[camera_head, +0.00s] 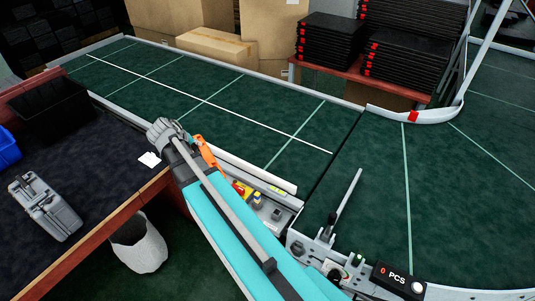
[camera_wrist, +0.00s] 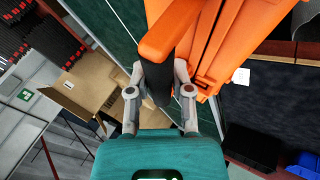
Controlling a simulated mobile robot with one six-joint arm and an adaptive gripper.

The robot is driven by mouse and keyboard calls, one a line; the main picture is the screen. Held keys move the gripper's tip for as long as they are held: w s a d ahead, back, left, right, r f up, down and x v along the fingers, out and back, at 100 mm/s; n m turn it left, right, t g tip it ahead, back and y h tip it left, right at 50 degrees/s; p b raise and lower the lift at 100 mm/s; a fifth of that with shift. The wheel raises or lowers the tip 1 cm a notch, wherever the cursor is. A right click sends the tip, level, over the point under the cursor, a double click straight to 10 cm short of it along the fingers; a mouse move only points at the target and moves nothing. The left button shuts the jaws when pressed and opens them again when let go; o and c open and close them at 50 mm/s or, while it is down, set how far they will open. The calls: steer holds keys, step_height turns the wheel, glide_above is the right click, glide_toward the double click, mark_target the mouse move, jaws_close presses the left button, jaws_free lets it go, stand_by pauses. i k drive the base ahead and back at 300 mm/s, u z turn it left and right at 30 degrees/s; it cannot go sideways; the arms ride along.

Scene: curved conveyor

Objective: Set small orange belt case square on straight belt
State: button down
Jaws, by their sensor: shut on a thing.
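The small orange case (camera_wrist: 228,45) fills the upper middle and right of the wrist view, close to the camera. My gripper (camera_wrist: 160,75) is shut on its handle part (camera_wrist: 172,28), with a finger on either side. In the head view only a sliver of the orange case (camera_head: 207,152) shows past my arm, by the near edge of the straight belt. The rest is hidden, so I cannot tell whether it touches anything. The straight belt (camera_head: 200,85) is dark green with pale lines and bare where visible.
A dark-topped table (camera_head: 110,165) on the left holds a grey case (camera_head: 45,205), a black bin (camera_head: 50,112) and a blue bin (camera_head: 8,148). The curved belt (camera_head: 460,180) is on the right. Cardboard boxes (camera_head: 215,46) and stacked black trays (camera_head: 325,40) stand behind the straight belt.

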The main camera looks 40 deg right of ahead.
mark_target(261, 150)
steer(key=z, duration=0.05)
steer(key=k, duration=0.5)
steer(key=z, duration=0.9)
steer(key=i, duration=0.5)
steer(key=z, duration=0.15)
